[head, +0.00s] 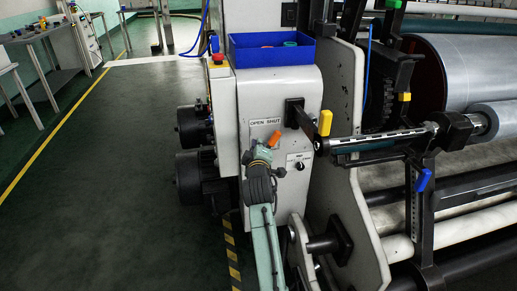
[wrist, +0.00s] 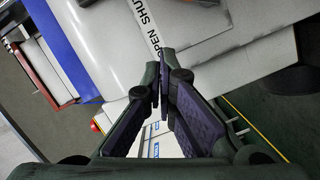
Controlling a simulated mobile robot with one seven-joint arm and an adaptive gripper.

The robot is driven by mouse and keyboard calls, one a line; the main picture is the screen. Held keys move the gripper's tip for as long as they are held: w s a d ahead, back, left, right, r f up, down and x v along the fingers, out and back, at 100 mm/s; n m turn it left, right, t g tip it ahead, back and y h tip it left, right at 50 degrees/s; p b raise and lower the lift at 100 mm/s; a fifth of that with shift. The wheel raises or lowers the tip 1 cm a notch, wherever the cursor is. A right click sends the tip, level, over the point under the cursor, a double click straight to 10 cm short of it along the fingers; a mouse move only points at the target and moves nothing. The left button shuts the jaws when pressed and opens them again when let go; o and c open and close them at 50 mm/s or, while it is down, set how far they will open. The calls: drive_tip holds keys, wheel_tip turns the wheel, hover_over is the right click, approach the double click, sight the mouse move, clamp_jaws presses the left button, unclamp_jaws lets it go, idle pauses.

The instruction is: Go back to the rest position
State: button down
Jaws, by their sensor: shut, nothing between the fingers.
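My gripper (head: 263,155) is in front of the white machine cabinet (head: 300,85), just below the OPEN SHUT label (head: 265,121). In the wrist view the two fingers (wrist: 162,82) meet at their tips, shut with nothing between them. An orange handle (head: 273,139) shows right beside the gripper in the head view. I cannot tell whether the gripper touches it or the panel. The label (wrist: 135,28) also shows beyond the fingertips in the wrist view.
A blue bin (head: 270,52) sits on the cabinet. A yellow-handled lever (head: 325,122), a black knob (head: 299,166) and a shaft (head: 375,138) lie to the right, before a large film roll (head: 450,72). Black motors (head: 196,180) stand left. The green floor (head: 110,200) farther left is clear.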

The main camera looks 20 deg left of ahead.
drive_tip(key=shift+s+d, duration=0.15)
drive_tip(key=shift+s, duration=0.2)
